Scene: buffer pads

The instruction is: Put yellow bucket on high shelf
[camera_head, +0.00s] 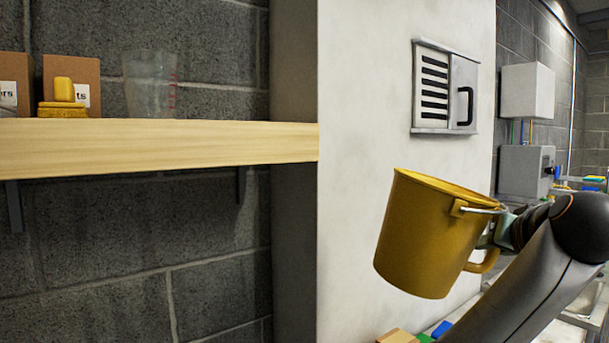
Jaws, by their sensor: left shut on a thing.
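The yellow bucket (424,236) hangs in the air right of the picture's middle, in front of the pale wall and tilted. My left gripper (499,226) is at the bucket's right side, shut on it near the wire bail and the side handle; the bucket partly hides the fingers. The high shelf (160,148) is a light wooden board at the left, on brackets against the dark block wall. The bucket is to the right of the shelf's end and lower than its top, apart from it. My right gripper is not in view.
On the shelf stand cardboard boxes (70,68), yellow items (63,96) and a clear measuring jug (150,84). The shelf top right of the jug is bare. A pale wall (365,130) juts out beyond the shelf's right end. Colored blocks (398,336) lie below the bucket.

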